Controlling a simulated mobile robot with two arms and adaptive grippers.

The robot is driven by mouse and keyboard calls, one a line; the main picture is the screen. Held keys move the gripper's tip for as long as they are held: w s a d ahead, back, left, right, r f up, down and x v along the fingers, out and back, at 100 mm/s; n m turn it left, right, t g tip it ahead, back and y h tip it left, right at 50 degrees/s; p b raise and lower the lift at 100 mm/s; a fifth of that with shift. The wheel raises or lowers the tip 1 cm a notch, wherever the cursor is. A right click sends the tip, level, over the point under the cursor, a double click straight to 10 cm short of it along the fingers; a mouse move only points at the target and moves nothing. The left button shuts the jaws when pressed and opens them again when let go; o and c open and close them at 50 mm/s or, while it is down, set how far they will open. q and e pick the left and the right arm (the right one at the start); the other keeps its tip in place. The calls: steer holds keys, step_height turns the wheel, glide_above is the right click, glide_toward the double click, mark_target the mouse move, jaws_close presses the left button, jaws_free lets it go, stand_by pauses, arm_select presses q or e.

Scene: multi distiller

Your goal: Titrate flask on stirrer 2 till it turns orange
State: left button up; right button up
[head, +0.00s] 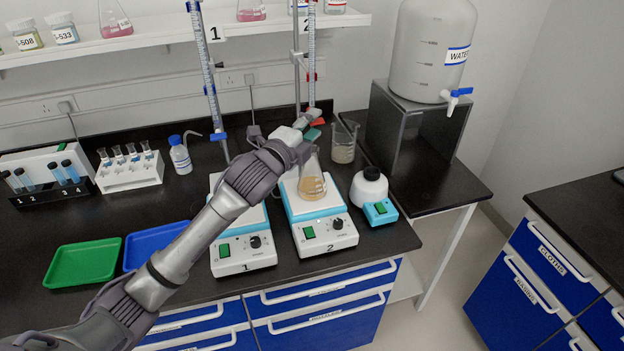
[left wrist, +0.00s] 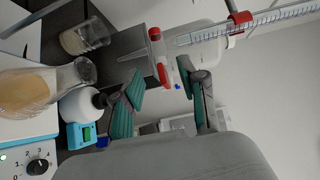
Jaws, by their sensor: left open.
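Stirrer 2 (head: 325,235) carries a conical flask (head: 312,187) with pale orange liquid. The flask also shows sideways at the left of the left wrist view (left wrist: 30,92). Burette 2 (head: 311,50) stands above it, with a red stopcock (left wrist: 161,66) near its lower tip. My left gripper (head: 314,122) is open near the burette's lower part and hides some of it. In the left wrist view its green-padded fingertips (left wrist: 162,78) are spread, with the stopcock close by them; I cannot tell whether they touch. My right gripper is not in view.
Stirrer 1 (head: 243,250) and burette 1 (head: 206,65) stand to the left, partly behind my arm. A beaker (head: 343,145) and a white bottle on a small device (head: 369,188) are to the right. A water tank (head: 428,45) stands on a dark stand. Green (head: 82,265) and blue trays lie at left.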

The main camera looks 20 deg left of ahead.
arm_select(q)
steer(key=s+a, duration=0.2)
steer(key=s, duration=1)
steer(key=s+f+n+g+y, duration=0.1)
steer(key=s+f+n+g, duration=0.2)
steer(key=s+f+n, duration=0.35)
steer(key=s+f+n+g+y, duration=0.2)
steer(key=s+f+n+g, duration=0.1)
steer(key=f, duration=0.7)
steer(key=s+d+f+n+g, duration=0.1)
steer(key=s+f+n+g, duration=0.4)
steer(key=s, duration=0.5)
steer(key=s+d+f+n+g, duration=0.1)
steer(key=s+f+n+g, duration=0.25)
steer(key=s+f, duration=0.8)
steer(key=f, duration=2.3)
steer(key=s+a+f+g, duration=0.2)
steer(key=s+a+f, duration=0.1)
steer(key=s+f, duration=1.1)
steer(key=shift+s, duration=1.05)
